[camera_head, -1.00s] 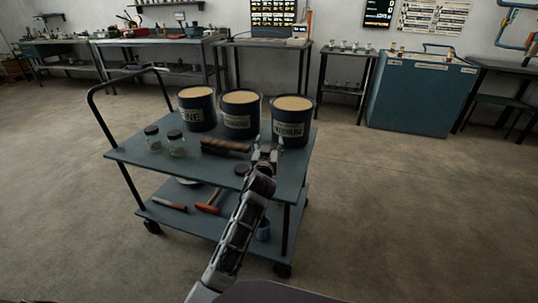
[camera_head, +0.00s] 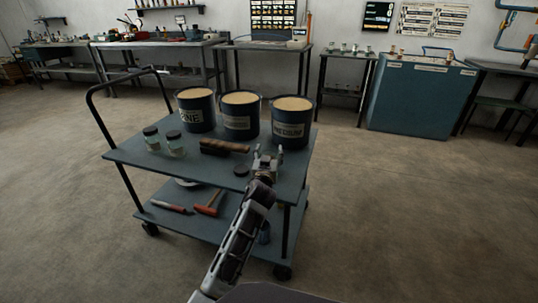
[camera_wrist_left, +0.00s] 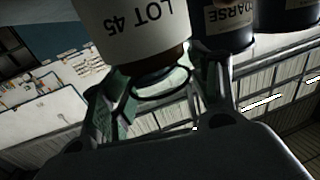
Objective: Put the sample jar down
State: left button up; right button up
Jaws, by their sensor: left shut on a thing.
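My left gripper (camera_head: 267,154) is over the front right part of the cart top (camera_head: 217,182), in front of the right-hand drum. In the left wrist view it is shut on the sample jar (camera_wrist_left: 135,28), which has a white label reading "LOT 45", upside down in that view. Brown contents and a clear glass rim show beyond the label, between the fingers. In the head view the jar is mostly hidden by the gripper, and I cannot tell whether it touches the cart top. A dark round lid (camera_head: 242,171) lies just left of the gripper. My right gripper is not in view.
Drums (camera_head: 196,111), (camera_head: 240,116), (camera_head: 292,123) line the cart's back. Two lidded glass jars (camera_head: 151,139), (camera_head: 175,145) stand left; a brush (camera_head: 224,147) lies mid-cart. The front left top is clear. A hammer (camera_head: 208,205) is on the lower shelf.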

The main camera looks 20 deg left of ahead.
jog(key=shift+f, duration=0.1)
pick_arm(q)
jog(key=o, duration=1.5)
jog(key=shift+f, duration=0.1)
jog(key=shift+c, duration=0.2)
